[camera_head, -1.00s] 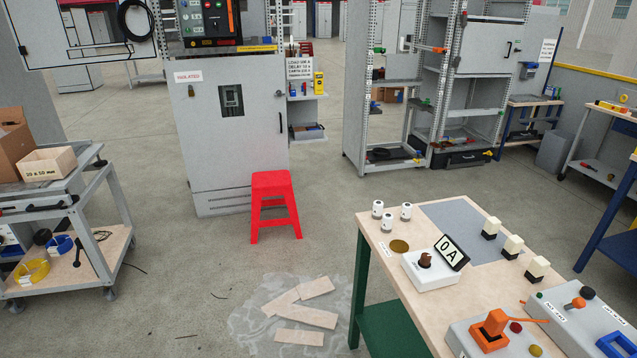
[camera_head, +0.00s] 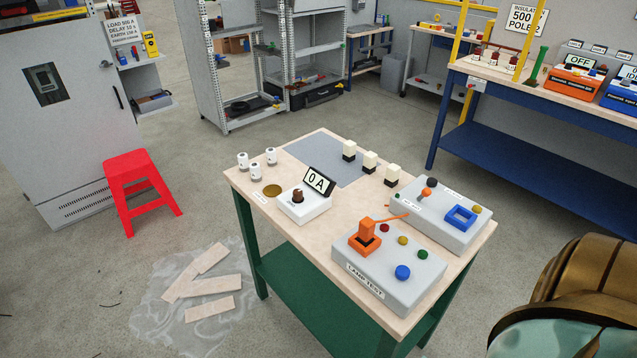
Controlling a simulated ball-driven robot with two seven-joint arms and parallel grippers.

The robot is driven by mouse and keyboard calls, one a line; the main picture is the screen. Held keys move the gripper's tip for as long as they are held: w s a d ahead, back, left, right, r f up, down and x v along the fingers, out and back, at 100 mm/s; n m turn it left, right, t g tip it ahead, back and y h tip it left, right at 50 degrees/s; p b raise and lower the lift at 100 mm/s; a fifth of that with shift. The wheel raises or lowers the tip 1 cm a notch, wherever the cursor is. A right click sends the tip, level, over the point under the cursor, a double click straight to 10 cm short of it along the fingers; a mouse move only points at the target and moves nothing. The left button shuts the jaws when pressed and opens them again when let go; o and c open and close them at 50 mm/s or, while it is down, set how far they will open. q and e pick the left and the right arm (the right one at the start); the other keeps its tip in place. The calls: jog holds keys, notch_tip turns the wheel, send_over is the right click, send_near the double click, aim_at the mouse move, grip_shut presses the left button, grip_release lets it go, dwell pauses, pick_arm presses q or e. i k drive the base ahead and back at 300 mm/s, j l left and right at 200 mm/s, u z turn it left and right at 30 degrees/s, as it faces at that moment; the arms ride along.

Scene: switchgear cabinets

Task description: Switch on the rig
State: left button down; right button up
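On a wooden-topped bench (camera_head: 291,234) with green legs stands a white meter box (camera_head: 303,208) with a brown knob and a display reading "0 A" (camera_head: 319,182). In front of it is a grey box labelled "LAMP TEST" (camera_head: 365,282), with an upright orange handle (camera_head: 366,236) and red, yellow, green and blue buttons. Behind that, to the right, is a second grey box (camera_head: 458,235) with an orange-tipped lever (camera_head: 427,191), a dark knob (camera_head: 432,182) and a blue square frame (camera_head: 461,217). Neither gripper shows.
White cylinders (camera_head: 256,171) and black-and-cream blocks (camera_head: 370,162) stand around a grey mat (camera_head: 325,152). A red stool (camera_head: 140,190) and floor boards (camera_head: 212,286) on a wet-looking patch lie left. A blue bench (camera_head: 530,145) holds an orange unit by an "OFF" sign (camera_head: 580,64).

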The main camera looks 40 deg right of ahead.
aim_at(426, 192)
jog(key=z, duration=2.1)
